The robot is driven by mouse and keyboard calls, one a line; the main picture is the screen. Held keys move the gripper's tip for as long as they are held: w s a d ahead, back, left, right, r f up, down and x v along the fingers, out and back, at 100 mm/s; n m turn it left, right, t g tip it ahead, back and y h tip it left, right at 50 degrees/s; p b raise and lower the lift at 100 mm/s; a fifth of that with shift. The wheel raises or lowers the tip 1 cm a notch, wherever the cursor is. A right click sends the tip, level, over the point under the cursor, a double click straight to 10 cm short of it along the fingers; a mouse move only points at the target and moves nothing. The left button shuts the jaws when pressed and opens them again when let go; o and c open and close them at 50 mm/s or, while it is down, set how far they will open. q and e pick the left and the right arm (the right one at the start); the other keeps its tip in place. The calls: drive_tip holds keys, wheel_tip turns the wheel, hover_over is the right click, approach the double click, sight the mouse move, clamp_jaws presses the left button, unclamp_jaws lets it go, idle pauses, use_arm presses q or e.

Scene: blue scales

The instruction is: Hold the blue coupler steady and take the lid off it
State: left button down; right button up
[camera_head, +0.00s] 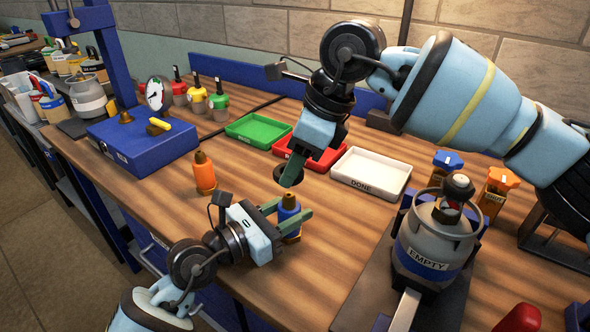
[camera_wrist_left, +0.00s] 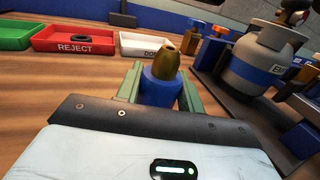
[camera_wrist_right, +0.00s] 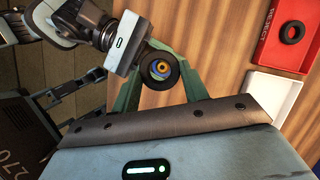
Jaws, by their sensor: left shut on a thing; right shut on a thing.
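The blue coupler (camera_head: 289,214) stands upright between the fingers of my left gripper (camera_head: 292,216), which is shut on its blue body. Its bare brass top (camera_wrist_left: 171,66) shows in the left wrist view. My right gripper (camera_head: 291,178) points down above the coupler, shut on a black ring-shaped lid (camera_head: 279,175). In the right wrist view the lid (camera_wrist_right: 146,72) sits between the fingertips. Blue and brass show through its middle, in line with the coupler. The lid is apart from the coupler, and my right finger partly hides it in the head view.
An orange coupler (camera_head: 205,175) stands to the left. Behind are a green tray (camera_head: 253,141), a red REJECT tray (camera_head: 335,163) holding a black ring (camera_wrist_right: 291,33), and a white DONE tray (camera_head: 396,165). A grey EMPTY cylinder (camera_head: 432,241) stands to the right.

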use_arm(q)
drive_tip(key=c, duration=0.8)
unclamp_jaws()
hover_over(237, 266)
drive_tip(key=shift+w+d+f+b, duration=0.1)
drive_tip(key=shift+w+d+b, duration=0.2)
drive_tip(key=shift+d+b, duration=0.1)
use_arm(e)
drive_tip(key=shift+f, duration=0.85)
use_arm(q)
drive_tip(key=shift+s+a, duration=0.3)
drive_tip(key=shift+a, duration=0.15)
use_arm(e)
drive_tip(key=shift+f, duration=0.1)
